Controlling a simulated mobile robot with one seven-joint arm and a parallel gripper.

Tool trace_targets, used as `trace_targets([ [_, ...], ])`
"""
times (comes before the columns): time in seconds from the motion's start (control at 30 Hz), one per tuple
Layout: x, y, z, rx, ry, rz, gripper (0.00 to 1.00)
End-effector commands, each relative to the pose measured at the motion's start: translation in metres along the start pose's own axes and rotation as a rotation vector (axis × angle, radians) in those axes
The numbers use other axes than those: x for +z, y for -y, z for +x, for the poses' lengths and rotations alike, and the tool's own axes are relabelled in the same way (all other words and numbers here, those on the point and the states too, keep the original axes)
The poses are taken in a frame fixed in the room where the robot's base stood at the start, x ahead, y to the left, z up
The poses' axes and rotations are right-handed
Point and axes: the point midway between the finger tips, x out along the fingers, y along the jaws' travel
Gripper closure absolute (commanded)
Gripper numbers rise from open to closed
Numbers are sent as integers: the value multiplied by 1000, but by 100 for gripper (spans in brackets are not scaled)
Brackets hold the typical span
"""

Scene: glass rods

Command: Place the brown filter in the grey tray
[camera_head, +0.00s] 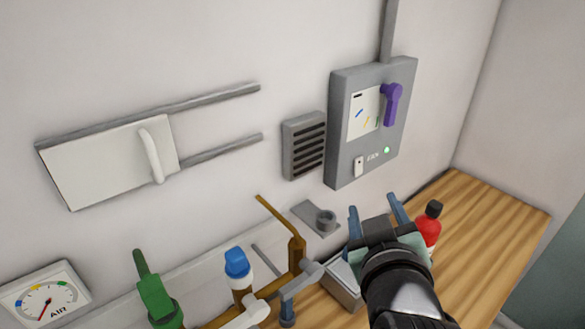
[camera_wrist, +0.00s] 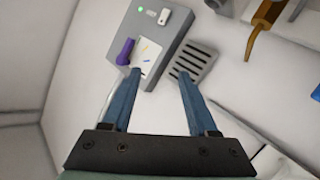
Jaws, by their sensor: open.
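My gripper (camera_head: 373,203) is raised in front of the wall at the right of the head view, with its two blue fingers apart and nothing between them. The fingers also show in the wrist view (camera_wrist: 160,75), pointing towards the wall panel. A grey open box (camera_head: 344,284), possibly the grey tray, is on the wooden bench, partly hidden behind my gripper and arm. I cannot make out a brown filter for certain. A brown pipe fitting with a lever (camera_head: 297,250) stands left of my gripper; it also shows in the wrist view (camera_wrist: 262,20).
A red bottle (camera_head: 428,228) with a dark cap stands just right of my gripper. A grey control box (camera_head: 340,130) and a slotted vent (camera_head: 305,146) are on the wall. Green (camera_head: 155,292) and blue-topped (camera_head: 238,265) fittings stand left. The bench (camera_head: 495,222) is clear at right.

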Motion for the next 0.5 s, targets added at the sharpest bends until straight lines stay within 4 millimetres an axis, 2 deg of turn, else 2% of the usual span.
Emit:
trace_targets([
  [0.03,-54,-6,-12,49,-137,39,41],
  [0.07,-84,-10,-21,74,-217,70,41],
  [0.1,-121,-14,-36,102,-326,114,41],
  [0.17,-171,-19,-65,129,-485,179,41],
  [0.2,-200,-22,-86,141,-587,222,41],
  [0.3,-256,-26,-138,143,-808,317,41],
  [0.33,-267,-27,-152,141,-862,340,41],
  [0.4,-288,-28,-179,130,-965,385,41],
  [0.5,-302,-30,-203,119,-1050,424,41],
])
